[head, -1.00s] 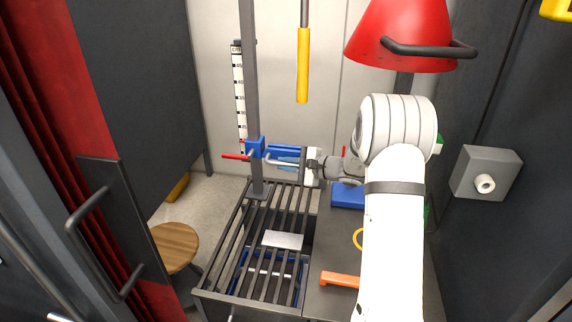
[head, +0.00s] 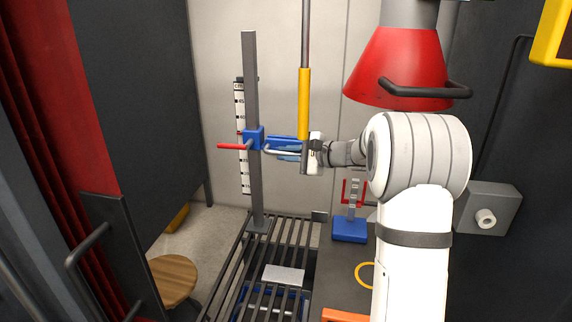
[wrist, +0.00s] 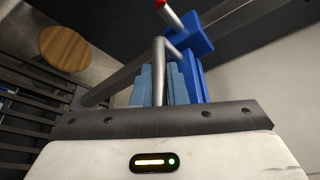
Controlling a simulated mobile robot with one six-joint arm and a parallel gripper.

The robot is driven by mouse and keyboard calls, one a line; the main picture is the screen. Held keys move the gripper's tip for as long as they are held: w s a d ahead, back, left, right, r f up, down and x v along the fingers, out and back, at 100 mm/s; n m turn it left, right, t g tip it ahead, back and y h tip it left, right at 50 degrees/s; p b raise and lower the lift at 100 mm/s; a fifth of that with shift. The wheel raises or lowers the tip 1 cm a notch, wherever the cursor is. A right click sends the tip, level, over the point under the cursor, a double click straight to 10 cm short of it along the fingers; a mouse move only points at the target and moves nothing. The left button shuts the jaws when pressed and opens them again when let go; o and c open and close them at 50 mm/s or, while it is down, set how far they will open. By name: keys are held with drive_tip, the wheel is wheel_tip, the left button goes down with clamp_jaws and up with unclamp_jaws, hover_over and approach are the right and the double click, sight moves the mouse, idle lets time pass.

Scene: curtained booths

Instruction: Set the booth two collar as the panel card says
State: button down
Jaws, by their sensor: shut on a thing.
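The blue collar (head: 253,138) sits around a grey upright post (head: 251,190), about halfway up the white scale (head: 240,110) behind it. A red lever (head: 232,146) sticks out to its left. A bent grey handle (head: 272,150) reaches from the collar toward my gripper (head: 290,152). In the wrist view the light blue fingers of my gripper (wrist: 160,82) are shut on this bent handle (wrist: 158,62), with the collar (wrist: 192,38) just beyond. The scale's figures are too small to read. I cannot make out a panel card.
A slatted grey rack (head: 250,262) stands below the post. A yellow hanging handle (head: 304,103) is close to my gripper. A red hood (head: 400,70) hangs at the upper right. A blue stand (head: 350,229), an orange handle (head: 343,315) and a wooden stool (head: 172,280) are lower down.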

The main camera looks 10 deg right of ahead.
drive_tip(key=shift+r, duration=0.25)
drive_tip(key=c, duration=1.5)
unclamp_jaws()
drive_tip(key=shift+f, duration=0.15)
drive_tip(key=shift+o, duration=0.2)
drive_tip(key=b+v, duration=0.1)
drive_tip(key=v, duration=0.6)
drive_tip(key=shift+s+d+b, duration=0.2)
drive_tip(key=shift+d+b, duration=0.15)
drive_tip(key=shift+b, duration=0.05)
